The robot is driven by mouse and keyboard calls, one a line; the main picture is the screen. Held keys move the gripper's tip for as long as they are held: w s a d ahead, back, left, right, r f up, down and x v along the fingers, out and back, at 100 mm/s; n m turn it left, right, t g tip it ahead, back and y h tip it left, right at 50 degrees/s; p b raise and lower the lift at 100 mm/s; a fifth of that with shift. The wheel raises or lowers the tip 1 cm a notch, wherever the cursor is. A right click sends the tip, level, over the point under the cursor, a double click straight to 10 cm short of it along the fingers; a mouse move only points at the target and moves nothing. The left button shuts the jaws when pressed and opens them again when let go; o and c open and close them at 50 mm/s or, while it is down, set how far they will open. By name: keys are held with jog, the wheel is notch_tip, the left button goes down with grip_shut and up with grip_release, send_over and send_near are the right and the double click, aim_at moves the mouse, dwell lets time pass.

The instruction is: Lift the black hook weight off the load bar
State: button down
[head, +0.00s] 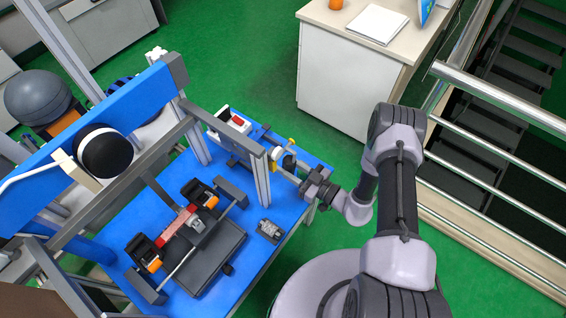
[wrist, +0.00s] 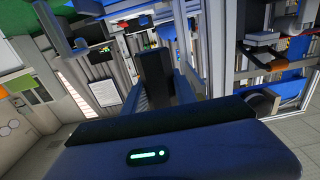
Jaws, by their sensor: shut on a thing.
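My gripper (head: 308,187) is at the right edge of the blue bench, beside the small fittings at the frame's right post. In the wrist view its two fingers (wrist: 160,92) are closed on a dark upright block, which I take to be the black hook weight (wrist: 154,68). Its hook is not clear. In the head view the gripper mostly hides the weight. A short pale bar, perhaps the load bar (head: 287,176), runs up to the gripper from the left. I cannot tell whether the weight touches it.
A black tray with a red block (head: 176,224) and a small metal block (head: 269,229) lie on the blue bench (head: 260,262). A white cabinet (head: 340,85) and metal railing (head: 500,100) stand right.

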jog(key=v, duration=0.5)
jog(key=shift+d, duration=0.1)
dwell(0.3)
jog(key=shift+r, duration=0.2)
jog(key=r+p, duration=0.1)
jog(key=s+d+r+p, duration=0.1)
jog(key=r, duration=0.1)
jog(key=r+p, duration=0.1)
jog(key=shift+s+d+r, duration=0.15)
jog(key=shift+d+r, duration=0.1)
jog(key=shift+r, duration=0.1)
dwell(0.5)
